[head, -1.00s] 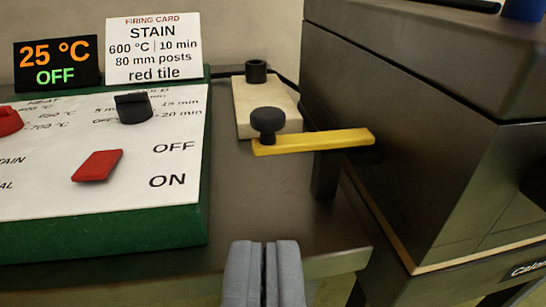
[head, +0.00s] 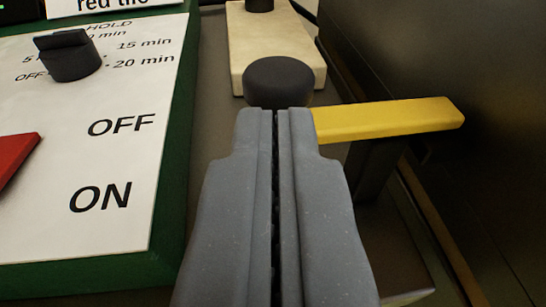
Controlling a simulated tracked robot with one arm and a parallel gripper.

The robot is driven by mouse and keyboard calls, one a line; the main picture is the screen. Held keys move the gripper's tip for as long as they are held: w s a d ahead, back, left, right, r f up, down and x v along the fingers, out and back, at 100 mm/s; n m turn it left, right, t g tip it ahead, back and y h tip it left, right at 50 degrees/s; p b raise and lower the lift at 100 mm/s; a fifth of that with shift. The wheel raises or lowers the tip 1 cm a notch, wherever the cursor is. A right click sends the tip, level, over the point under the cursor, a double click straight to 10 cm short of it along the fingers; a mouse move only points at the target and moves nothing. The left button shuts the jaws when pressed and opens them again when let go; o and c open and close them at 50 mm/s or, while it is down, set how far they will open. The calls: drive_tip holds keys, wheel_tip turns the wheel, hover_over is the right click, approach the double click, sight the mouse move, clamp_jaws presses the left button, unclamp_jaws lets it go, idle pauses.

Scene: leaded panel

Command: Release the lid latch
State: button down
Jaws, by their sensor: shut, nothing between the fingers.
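The lid latch is a yellow bar (head: 390,118) with a round dark knob (head: 278,80) at its left end. The bar reaches right toward the dark kiln body. My gripper (head: 275,112) is shut and empty, and its fingertips are right at the near side of the knob. I cannot tell whether they touch it. The fingers hide the left part of the bar. A cream block (head: 262,40) lies behind the knob and carries a dark cylinder (head: 259,5) at its far end.
A green-edged control panel (head: 172,170) with a white face stands on the left, with a black dial (head: 68,56) and a red switch (head: 14,165). The dark kiln wall (head: 440,60) closes off the right. A narrow strip of grey bench lies between them.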

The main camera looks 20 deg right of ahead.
sight(246, 82)
drive_tip(key=shift+x, duration=0.95)
drive_tip(key=shift+w+a, duration=0.1)
drive_tip(key=shift+w, duration=0.05)
drive_tip(key=shift+w+r+p, duration=0.1)
drive_tip(key=shift+w+p, duration=0.3)
drive_tip(key=shift+w+a+p, duration=0.1)
drive_tip(key=shift+w+p, duration=0.35)
drive_tip(key=shift+w, duration=0.05)
drive_tip(key=shift+a+r+p+x, duration=0.15)
drive_tip(key=shift+p+x, duration=0.4)
drive_tip(key=shift+x, duration=0.4)
drive_tip(key=shift+r+p+x, duration=0.15)
drive_tip(key=shift+p+x, duration=0.4)
drive_tip(key=shift+x, duration=0.4)
drive_tip(key=shift+a+r+p+x, duration=0.15)
drive_tip(key=shift+p+x, duration=0.4)
drive_tip(key=shift+x, duration=0.4)
drive_tip(key=shift+w, duration=0.15)
